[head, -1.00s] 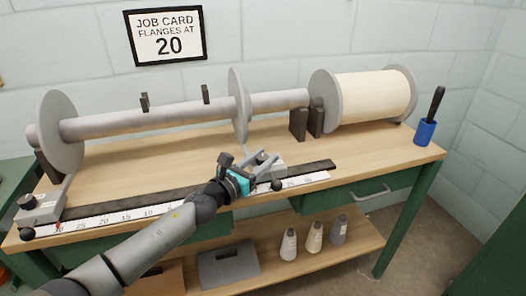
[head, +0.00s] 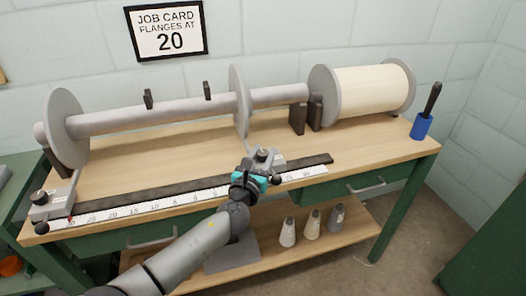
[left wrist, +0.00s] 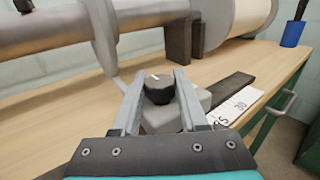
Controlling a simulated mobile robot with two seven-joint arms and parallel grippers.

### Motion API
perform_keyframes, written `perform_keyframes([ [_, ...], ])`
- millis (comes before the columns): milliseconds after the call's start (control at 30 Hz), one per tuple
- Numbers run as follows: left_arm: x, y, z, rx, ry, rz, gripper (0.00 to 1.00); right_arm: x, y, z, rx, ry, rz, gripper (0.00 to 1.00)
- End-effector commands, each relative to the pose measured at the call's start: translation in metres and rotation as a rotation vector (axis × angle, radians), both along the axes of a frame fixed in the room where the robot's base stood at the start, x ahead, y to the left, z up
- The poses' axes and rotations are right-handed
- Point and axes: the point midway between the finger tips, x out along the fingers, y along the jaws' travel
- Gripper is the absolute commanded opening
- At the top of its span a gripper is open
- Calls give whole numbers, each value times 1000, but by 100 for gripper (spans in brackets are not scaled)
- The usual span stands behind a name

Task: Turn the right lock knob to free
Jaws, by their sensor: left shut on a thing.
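The right lock knob (left wrist: 158,89) is a round black knob with a white mark on top, standing on the grey right slider block (left wrist: 160,122). In the head view the knob (head: 262,153) shows small, just beyond my left gripper (head: 257,163). In the left wrist view the two fingers of my left gripper (left wrist: 158,92) lie one on each side of the knob and are shut on it. The slider block sits at the right part of the scale rail (head: 310,164), below the right flange (head: 239,98). My right gripper is not in view.
The left slider block (head: 52,204) with its own black knob is at the rail's left end, below the left flange (head: 66,128). A wound spool (head: 372,92) and a blue cup (head: 421,127) stand at the right. A job card (head: 167,32) reads 20.

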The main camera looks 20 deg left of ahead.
Motion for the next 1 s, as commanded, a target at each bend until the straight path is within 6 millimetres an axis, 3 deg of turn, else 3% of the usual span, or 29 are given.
perform_keyframes([
  [567,0,0,-1,0,1,20,0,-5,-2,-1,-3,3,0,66],
  [600,0,0,-1,0,1,20,46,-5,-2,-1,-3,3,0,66],
  [833,0,0,-1,0,1,20,72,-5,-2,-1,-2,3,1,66],
  [1000,0,0,0,0,0,19,73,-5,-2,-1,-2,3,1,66],
])
